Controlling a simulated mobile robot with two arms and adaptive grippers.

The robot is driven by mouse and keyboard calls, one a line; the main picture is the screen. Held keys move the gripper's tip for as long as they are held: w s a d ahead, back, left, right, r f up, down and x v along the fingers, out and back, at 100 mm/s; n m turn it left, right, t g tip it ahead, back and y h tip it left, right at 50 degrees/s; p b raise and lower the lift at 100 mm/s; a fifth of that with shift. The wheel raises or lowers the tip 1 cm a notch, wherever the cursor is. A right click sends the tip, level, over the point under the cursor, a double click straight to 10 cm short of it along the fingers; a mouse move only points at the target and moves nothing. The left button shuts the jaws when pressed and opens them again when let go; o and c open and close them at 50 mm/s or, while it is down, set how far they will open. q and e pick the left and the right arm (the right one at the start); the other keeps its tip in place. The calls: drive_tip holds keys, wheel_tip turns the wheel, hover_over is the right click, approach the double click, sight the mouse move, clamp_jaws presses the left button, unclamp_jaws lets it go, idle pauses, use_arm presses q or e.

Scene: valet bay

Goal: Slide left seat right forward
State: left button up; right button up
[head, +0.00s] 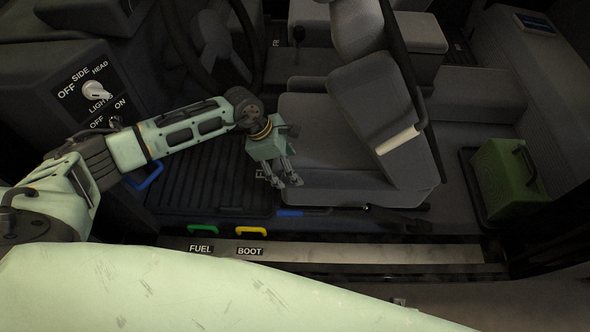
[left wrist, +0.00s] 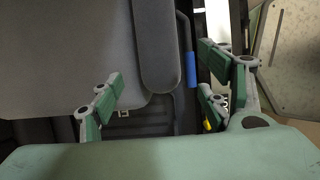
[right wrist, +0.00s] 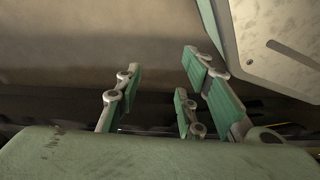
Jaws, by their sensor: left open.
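The near grey seat (head: 310,140), with its backrest (head: 375,120) to the right, stands behind the sill. A bar with a blue grip (head: 291,212) lies low along the seat's near side; the blue grip also shows in the left wrist view (left wrist: 191,70). My left gripper (head: 283,184) is open and empty above the front near corner of the seat, to the left of and above the blue grip in the head view.
A green FUEL handle (head: 203,230) and a yellow BOOT handle (head: 249,230) sit on the sill. A steering wheel (head: 255,60) and light-switch panel (head: 96,90) are to the left. A green canister (head: 505,178) stands at right. A far seat (head: 355,25) is behind.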

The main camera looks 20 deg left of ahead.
use_arm(q)
drive_tip(key=x, duration=0.4)
drive_tip(key=shift+w+f, duration=0.1)
drive_tip(key=shift+f, duration=0.1)
drive_tip(key=shift+d+f+b, duration=0.2)
drive_tip(key=shift+f+b, duration=0.1)
drive_tip(key=shift+f, duration=0.1)
use_arm(e)
drive_tip(key=shift+w+a+r, duration=0.1)
drive_tip(key=shift+w+r, duration=0.25)
drive_tip(key=shift+r, duration=0.2)
drive_tip(key=shift+w+r, duration=0.35)
drive_tip(key=shift+r, duration=0.2)
